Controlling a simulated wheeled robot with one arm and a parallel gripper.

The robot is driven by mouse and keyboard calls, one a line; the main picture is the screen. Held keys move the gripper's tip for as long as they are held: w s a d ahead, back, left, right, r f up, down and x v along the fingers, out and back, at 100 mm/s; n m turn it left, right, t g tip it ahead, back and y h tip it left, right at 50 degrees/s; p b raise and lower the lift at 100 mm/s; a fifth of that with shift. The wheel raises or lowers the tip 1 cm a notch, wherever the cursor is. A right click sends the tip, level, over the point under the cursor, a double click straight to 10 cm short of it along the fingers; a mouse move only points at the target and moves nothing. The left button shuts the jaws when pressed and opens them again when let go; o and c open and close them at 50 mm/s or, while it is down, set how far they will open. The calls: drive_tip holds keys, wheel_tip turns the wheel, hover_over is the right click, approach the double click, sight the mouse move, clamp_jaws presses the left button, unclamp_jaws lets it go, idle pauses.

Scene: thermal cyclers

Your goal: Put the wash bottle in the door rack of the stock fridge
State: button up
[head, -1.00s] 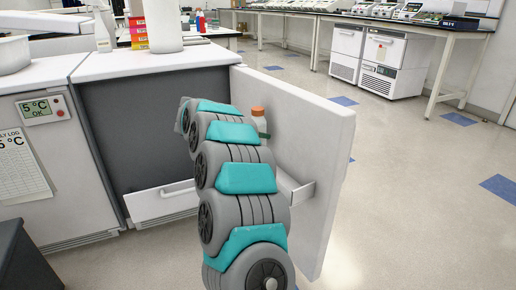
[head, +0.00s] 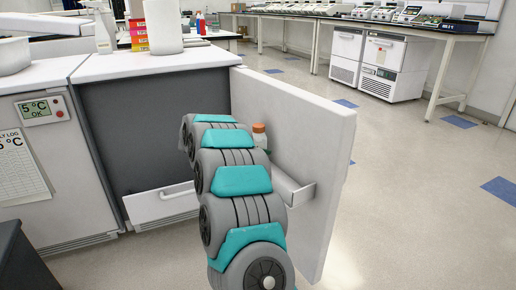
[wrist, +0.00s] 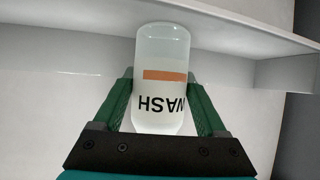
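The wash bottle (wrist: 163,62) is pale, with an orange band and "WASH" lettering upside down in the wrist view. My gripper (wrist: 161,85) is shut on it, its two green fingers on either side. In the head view the bottle's orange cap (head: 259,128) shows beside the inner face of the open fridge door (head: 310,130), above the door rack (head: 296,190). My arm hides the bottle's lower part and my gripper there. A white rack ledge (wrist: 80,50) runs behind the bottle in the wrist view. I cannot tell whether the bottle touches the rack.
The stock fridge's dark interior (head: 145,130) stands open left of the door, with a white drawer (head: 160,203) low down. Another fridge with a 5 °C display (head: 43,110) is at the left. The floor (head: 410,200) right of the door is clear.

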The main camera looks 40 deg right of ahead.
drive_tip(key=o, duration=0.4)
drive_tip(key=shift+c, duration=0.2)
drive_tip(key=v, duration=1.2)
drive_tip(key=shift+p, duration=0.45)
drive_tip(key=shift+r, duration=0.15)
